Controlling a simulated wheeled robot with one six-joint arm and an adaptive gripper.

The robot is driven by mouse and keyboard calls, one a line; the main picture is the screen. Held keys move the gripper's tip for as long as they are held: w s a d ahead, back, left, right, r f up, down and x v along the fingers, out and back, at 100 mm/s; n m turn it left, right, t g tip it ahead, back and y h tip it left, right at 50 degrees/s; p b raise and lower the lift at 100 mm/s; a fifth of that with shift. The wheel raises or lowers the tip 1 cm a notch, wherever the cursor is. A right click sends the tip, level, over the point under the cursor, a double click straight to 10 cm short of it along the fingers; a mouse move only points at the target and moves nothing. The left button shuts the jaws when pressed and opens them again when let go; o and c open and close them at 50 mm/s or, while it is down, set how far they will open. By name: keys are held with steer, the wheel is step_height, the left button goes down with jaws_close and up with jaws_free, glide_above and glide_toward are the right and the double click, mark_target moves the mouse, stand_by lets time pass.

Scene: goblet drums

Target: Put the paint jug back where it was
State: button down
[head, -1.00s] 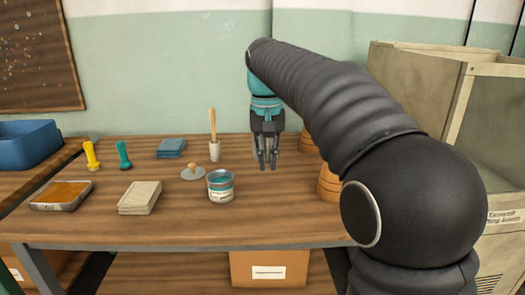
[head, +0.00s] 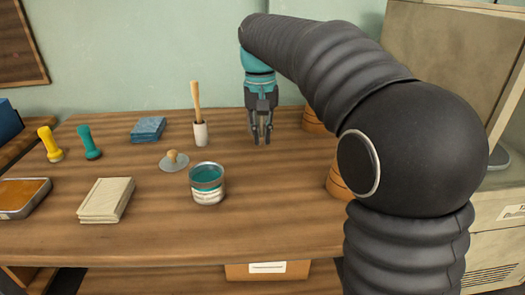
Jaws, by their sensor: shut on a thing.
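My gripper (head: 262,141) points straight down over the back right of the table. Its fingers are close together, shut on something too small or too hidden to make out. No jug with a handle or spout is plain to see. An open can of teal paint (head: 207,185) with a pale label stands upright on the table, in front and to the left of my gripper and apart from it.
A white cup with a wooden-handled tool (head: 201,133), a knobbed disc (head: 173,164), blue cloths (head: 148,129), pale sheets (head: 106,201), a yellow piece (head: 49,144), a teal piece (head: 88,142) and a tray (head: 20,197) occupy the wooden table (head: 270,215). Wooden drums (head: 338,184) are partly behind my arm.

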mark_target(262, 161)
steer(key=shift+f+b, duration=0.4)
steer(key=shift+f, duration=1.85)
steer(key=shift+f, duration=0.1)
steer(key=c, duration=1.2)
jaws_free()
step_height(262, 161, up, 12)
steer(key=p, duration=0.2)
steer(key=shift+s+a+p, duration=0.1)
steer(key=shift+a+p, duration=0.05)
steer(key=shift+p, duration=0.25)
